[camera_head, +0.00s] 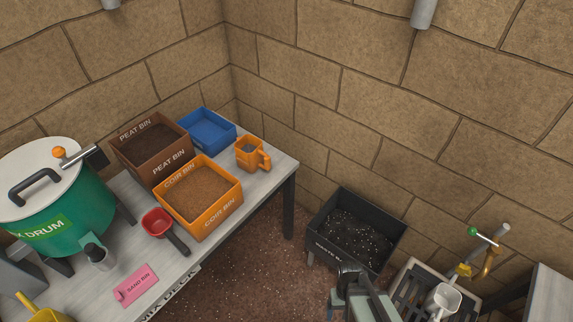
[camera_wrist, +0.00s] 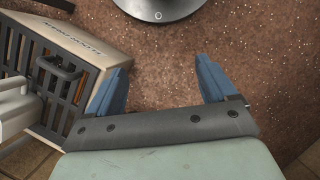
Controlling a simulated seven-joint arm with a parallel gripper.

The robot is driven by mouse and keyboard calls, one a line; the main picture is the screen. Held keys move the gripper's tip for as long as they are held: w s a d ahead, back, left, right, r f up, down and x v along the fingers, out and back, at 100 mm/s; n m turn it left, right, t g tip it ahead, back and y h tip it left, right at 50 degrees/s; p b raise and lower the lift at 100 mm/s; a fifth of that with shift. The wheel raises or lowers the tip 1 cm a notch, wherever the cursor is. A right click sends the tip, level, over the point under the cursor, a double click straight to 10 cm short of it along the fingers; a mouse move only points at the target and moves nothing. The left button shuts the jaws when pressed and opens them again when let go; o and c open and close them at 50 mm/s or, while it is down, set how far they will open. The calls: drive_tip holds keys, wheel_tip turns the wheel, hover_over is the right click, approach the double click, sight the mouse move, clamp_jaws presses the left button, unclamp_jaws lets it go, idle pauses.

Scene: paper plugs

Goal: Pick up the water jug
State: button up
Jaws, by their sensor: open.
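A white jug (camera_head: 443,301) stands on the slatted drain stand (camera_head: 409,284) at the lower right of the head view, below the brass tap (camera_head: 489,262). In the wrist view, a white object (camera_wrist: 14,112), likely the same jug, is cut off by the left edge beside the slatted grate (camera_wrist: 32,62). My gripper (camera_wrist: 160,86) is open, with its two blue fingers wide apart. Nothing is between them but a view of the brown floor. The jug lies left of the fingers in the wrist view and is not touched.
A black waste bin (camera_head: 357,232) with dark, speckled contents stands left of the drain stand. The table (camera_head: 230,245) at left holds a green drum (camera_head: 65,220), bins, a red scoop (camera_head: 158,222) and an orange mug (camera_head: 249,153). A grey surface (camera_head: 550,295) is at far right.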

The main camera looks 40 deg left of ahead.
drive_tip(key=w+a+r+n+t+y, duration=0.1)
drive_tip(key=a+n+t+y, duration=0.1)
drive_tip(key=a, duration=0.7)
drive_tip(key=w+a+r+n+t+y, duration=0.1)
drive_tip(key=w+a+n+t, duration=0.1)
drive_tip(key=a, duration=0.6)
drive_tip(key=n+t+y, duration=0.9)
drive_tip(key=n+y, duration=0.6)
drive_tip(key=n, duration=0.2)
approach(269, 165)
drive_tip(key=x, duration=1.2)
drive_tip(key=shift+w+a, duration=0.1)
drive_tip(key=shift+w, duration=0.05)
drive_tip(key=c, duration=0.7)
